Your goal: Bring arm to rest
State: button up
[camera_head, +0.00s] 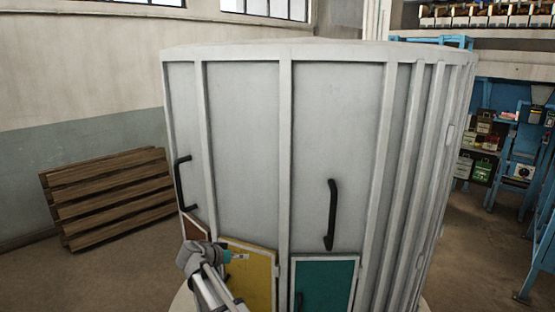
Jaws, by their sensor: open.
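My arm (212,287) rises from the bottom edge of the head view, left of centre, and bends at a grey joint. My gripper (241,257) is at its end, past a teal band, small in the picture and pointing right. It is open, and I see nothing held in it. It appears in front of the yellow panel (251,279) of a large grey cabinet (243,150). I cannot tell the gap between the gripper and the panel.
The rounded cabinet fills the middle, with black handles (332,215) standing out from its face. A green panel (324,286) and a red-brown panel (194,227) are low on it. Wooden slats (110,197) lean at the wall. Blue shelving (497,140) stands right. Floor at left is clear.

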jog(key=s+d+f+n+g+y+b, duration=0.1)
jog(key=s+d+f+g, duration=0.2)
jog(key=d, duration=0.4)
jog(key=s+d+f+g+y+b, duration=0.1)
jog(key=s+d+f+b, duration=0.15)
jog(key=d+f, duration=0.35)
jog(key=s+d+f+n+g+y+b, duration=0.15)
jog(key=s+d, duration=0.25)
jog(key=d, duration=0.4)
jog(key=s+d+f+g+y+b, duration=0.1)
jog(key=s+d+f+y, duration=0.1)
jog(key=s, duration=0.4)
jog(key=s+d+f+n+g+y+b, duration=0.1)
jog(key=s+d+f+g+y+b, duration=0.1)
jog(key=s+d+f, duration=0.3)
jog(key=shift+s+d+f+y, duration=0.15)
jog(key=shift+s+d+y, duration=0.3)
jog(key=shift+s+d, duration=0.7)
jog(key=shift+a+n, duration=0.15)
jog(key=shift+n, duration=0.1)
